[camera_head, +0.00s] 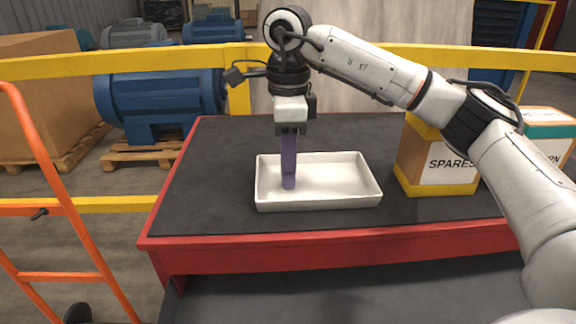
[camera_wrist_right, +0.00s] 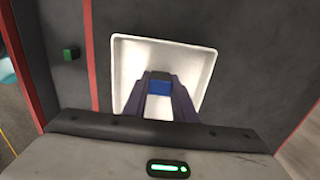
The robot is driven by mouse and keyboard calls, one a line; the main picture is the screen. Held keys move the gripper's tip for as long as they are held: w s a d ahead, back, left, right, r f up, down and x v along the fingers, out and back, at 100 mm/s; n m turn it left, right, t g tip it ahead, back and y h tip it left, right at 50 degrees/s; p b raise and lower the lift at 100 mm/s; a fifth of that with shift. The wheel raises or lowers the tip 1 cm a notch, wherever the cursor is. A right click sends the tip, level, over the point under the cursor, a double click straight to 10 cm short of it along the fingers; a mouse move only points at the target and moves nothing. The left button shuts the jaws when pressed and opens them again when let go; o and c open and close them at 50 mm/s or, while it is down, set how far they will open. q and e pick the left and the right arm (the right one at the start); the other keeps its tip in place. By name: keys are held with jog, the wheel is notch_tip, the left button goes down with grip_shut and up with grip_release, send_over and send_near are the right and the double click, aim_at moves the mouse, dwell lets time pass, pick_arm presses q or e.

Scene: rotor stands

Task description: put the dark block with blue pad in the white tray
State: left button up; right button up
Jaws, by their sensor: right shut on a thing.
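The white tray (camera_head: 340,200) stands on the dark table top; it also shows in the right wrist view (camera_wrist_right: 190,50). My right gripper (camera_head: 288,182) points down over the left part of the tray, its purple fingers reaching in past the rim level in the picture. In the right wrist view it is shut on the dark block with blue pad (camera_wrist_right: 159,88), which sits between the fingertips with the tray behind it. I cannot tell whether the block touches the tray floor. The block is hard to make out in the head view. My left gripper is not in view.
A SPARES box (camera_head: 435,155) with yellow edges stands right of the tray, with a teal and white box (camera_head: 550,135) behind it. A small green block (camera_wrist_right: 70,54) shows in the wrist view, outside the tray. The table top (camera_head: 215,190) left of the tray is clear.

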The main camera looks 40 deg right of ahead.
jog(key=shift+f, duration=0.1)
jog(key=shift+f, duration=0.15)
jog(key=o, duration=1)
jog(key=shift+o, duration=0.2)
notch_tip(320, 180, up, 13)
jog(key=shift+f+p, duration=0.2)
jog(key=shift+p, duration=0.25)
